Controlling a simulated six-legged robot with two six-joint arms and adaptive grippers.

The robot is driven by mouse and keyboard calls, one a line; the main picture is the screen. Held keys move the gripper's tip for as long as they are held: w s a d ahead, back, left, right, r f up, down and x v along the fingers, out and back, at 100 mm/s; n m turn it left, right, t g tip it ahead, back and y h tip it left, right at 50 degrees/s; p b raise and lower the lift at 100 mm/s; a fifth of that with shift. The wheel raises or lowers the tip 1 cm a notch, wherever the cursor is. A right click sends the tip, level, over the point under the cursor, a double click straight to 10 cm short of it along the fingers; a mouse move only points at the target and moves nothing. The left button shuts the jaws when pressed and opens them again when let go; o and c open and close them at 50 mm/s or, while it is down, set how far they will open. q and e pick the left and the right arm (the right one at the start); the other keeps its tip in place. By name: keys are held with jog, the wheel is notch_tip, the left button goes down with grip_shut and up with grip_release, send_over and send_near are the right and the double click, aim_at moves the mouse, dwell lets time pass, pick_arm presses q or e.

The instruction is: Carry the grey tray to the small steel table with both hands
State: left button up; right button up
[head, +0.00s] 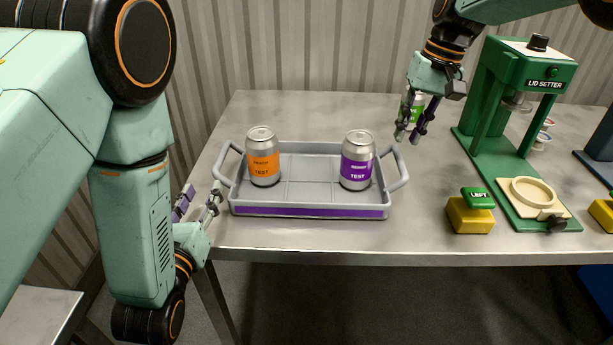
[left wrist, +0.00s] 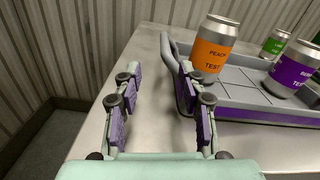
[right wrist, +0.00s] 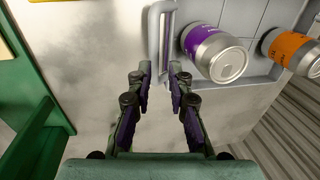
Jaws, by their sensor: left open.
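The grey tray (head: 310,211) with a purple front stripe rests on the large steel workbench. An orange PEACH can (head: 263,160) and a purple can (head: 357,163) stand upright in it. My left gripper (head: 199,191) is open and empty, just left of the tray's left handle (head: 228,165), which also shows in the left wrist view (left wrist: 177,78). My right gripper (head: 408,134) is open above the right handle (head: 402,165). In the right wrist view, that handle (right wrist: 154,40) lies ahead of the gap between its fingertips. A small steel table (head: 38,315) shows at the lower left.
A green can (head: 416,101) stands behind the tray, partly hidden by my right gripper. A green lid setter (head: 525,110) stands to the right, with a yellow block with a green LEFT button (head: 477,198) before it. Bare bench lies in front of the tray.

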aim_at(215, 175)
pick_arm(q)
jog(key=shift+w+d+r, duration=0.1)
jog(key=shift+w+d, duration=0.05)
jog(key=shift+d, duration=0.55)
jog(key=shift+a, duration=0.35)
jog(key=shift+w+a, duration=0.1)
jog(key=shift+w, duration=0.2)
jog(key=w, duration=0.4)
jog(key=shift+w+d, duration=0.15)
jog(key=shift+d, duration=0.25)
jog(key=w, duration=0.5)
jog(key=shift+w+a, duration=0.2)
jog(key=shift+w, duration=0.2)
pick_arm(e)
jog(key=f, duration=0.7)
jog(key=shift+a+f, duration=0.15)
jog(key=shift+a, duration=0.1)
pick_arm(q)
jog(key=shift+w+d, duration=0.15)
jog(key=shift+w, duration=0.45)
pick_arm(e)
jog(key=shift+w+d+f, duration=0.1)
jog(key=shift+w+f, duration=0.05)
jog(key=shift+f, duration=0.25)
jog(key=shift+a, duration=0.2)
pick_arm(q)
jog(key=shift+a, duration=0.2)
pick_arm(e)
jog(key=shift+r, duration=0.1)
